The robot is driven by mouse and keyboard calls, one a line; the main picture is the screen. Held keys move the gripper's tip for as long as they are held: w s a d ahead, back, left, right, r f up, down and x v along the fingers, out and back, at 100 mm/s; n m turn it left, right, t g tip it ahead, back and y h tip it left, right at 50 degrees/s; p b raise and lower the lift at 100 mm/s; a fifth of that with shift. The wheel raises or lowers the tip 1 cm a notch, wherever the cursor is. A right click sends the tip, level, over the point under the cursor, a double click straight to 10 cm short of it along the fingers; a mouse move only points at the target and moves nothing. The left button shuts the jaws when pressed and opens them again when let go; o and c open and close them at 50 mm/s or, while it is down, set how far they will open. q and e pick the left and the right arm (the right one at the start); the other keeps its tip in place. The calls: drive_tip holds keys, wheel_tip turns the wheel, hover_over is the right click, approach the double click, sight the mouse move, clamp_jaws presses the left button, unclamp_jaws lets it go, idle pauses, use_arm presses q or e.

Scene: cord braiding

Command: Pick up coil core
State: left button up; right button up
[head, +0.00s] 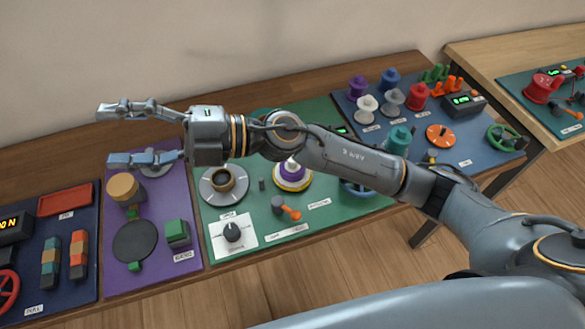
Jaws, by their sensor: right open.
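My right gripper (106,135) is open and empty, its two fingers pointing left above the back of the purple mat (190,253). My right arm comes in from the right across the bench. No readable label tells me which part is the coil core. A tan cylinder (123,187) stands on the purple mat, below the fingers in the picture and apart from them. My left gripper is out of view.
A black round pad (135,241) and a green block (177,233) are on the purple mat. A red tray (65,200) lies at left. Several coloured spools, including a red one (416,96), stand on the blue mat at right. My arm hides part of the green mat.

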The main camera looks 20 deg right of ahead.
drive_tip(key=d+f+n+g+h, duration=0.2)
drive_tip(key=f+n+h, duration=0.1)
drive_tip(key=f+h, duration=0.25)
drive_tip(key=d+f+n+g+h, duration=0.2)
drive_tip(key=d+f+n+h, duration=0.1)
drive_tip(key=f+h, duration=0.3)
drive_tip(key=w+d+f+m+t+h, duration=0.15)
drive_tip(key=w+d+h, duration=0.35)
drive_tip(key=d, duration=0.6)
drive_tip(key=w+d+f+m+t+h, duration=0.1)
drive_tip(key=w+d+f+h, duration=0.3)
drive_tip(key=d, duration=0.7)
drive_tip(key=shift+h, duration=0.25)
drive_tip(key=f, duration=0.2)
drive_tip(key=f+p, duration=0.1)
drive_tip(key=f, duration=0.1)
drive_tip(key=w+f, duration=0.1)
drive_tip(key=f, duration=0.1)
drive_tip(key=shift+d+f+p, duration=0.1)
drive_tip(key=shift+d+p, duration=0.05)
drive_tip(key=shift+p, duration=0.25)
drive_tip(key=shift+f, duration=0.55)
drive_tip(key=shift+f+p, duration=0.3)
drive_tip(key=shift+p, duration=0.05)
drive_tip(key=f, duration=0.2)
drive_tip(key=f+p, duration=0.1)
drive_tip(key=shift+a+f, duration=0.35)
drive_tip(key=shift+w+f, duration=0.1)
drive_tip(key=shift+f, duration=0.35)
drive_tip(key=shift+c, duration=0.2)
